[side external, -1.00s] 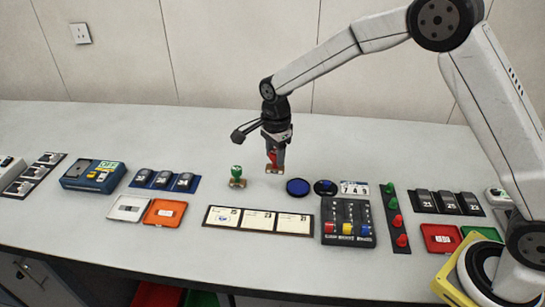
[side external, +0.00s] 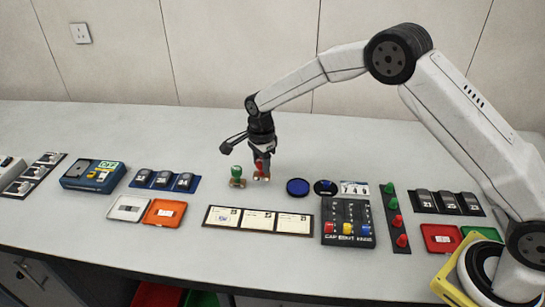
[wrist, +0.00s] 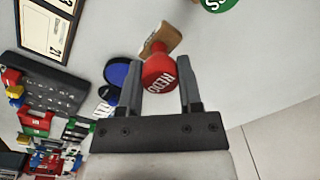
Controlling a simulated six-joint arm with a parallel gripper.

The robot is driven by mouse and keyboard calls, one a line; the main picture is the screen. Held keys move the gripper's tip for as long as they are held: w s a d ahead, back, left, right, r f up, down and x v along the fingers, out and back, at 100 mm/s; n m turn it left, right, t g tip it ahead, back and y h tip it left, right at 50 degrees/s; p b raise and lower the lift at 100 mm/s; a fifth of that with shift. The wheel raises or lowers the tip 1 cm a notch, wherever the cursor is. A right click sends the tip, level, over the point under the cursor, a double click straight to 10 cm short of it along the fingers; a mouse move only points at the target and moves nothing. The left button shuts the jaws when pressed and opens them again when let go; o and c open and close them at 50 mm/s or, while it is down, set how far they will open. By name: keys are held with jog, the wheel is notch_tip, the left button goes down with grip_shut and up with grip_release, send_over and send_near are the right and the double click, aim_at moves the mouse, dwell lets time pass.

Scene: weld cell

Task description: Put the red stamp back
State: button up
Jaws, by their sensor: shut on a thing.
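The red stamp (side external: 259,167) has a red knob and a wooden base. My gripper (side external: 261,160) is shut on its knob, and the base hangs at or just above the table; I cannot tell whether it touches. In the wrist view the red stamp (wrist: 160,72), lettered "REDO", sits between the two fingers of my gripper (wrist: 162,85). A green stamp (side external: 236,174) stands upright on the table just left of the red one. Its round top (wrist: 216,4) shows at the top edge of the wrist view.
A blue ink pad (side external: 298,187) and a dark round dish (side external: 325,187) lie to the right. A framed strip of cards (side external: 258,220) lies in front. A rack with green and red stamps (side external: 397,218) stands further right. The table behind is clear.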

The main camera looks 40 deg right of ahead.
aim_at(261, 171)
jog(key=shift+w+f, duration=0.15)
jog(key=shift+f, duration=1.55)
jog(key=shift+f, duration=0.1)
jog(key=o, duration=1)
notch_tip(261, 171, up, 12)
jog(key=shift+r, duration=0.15)
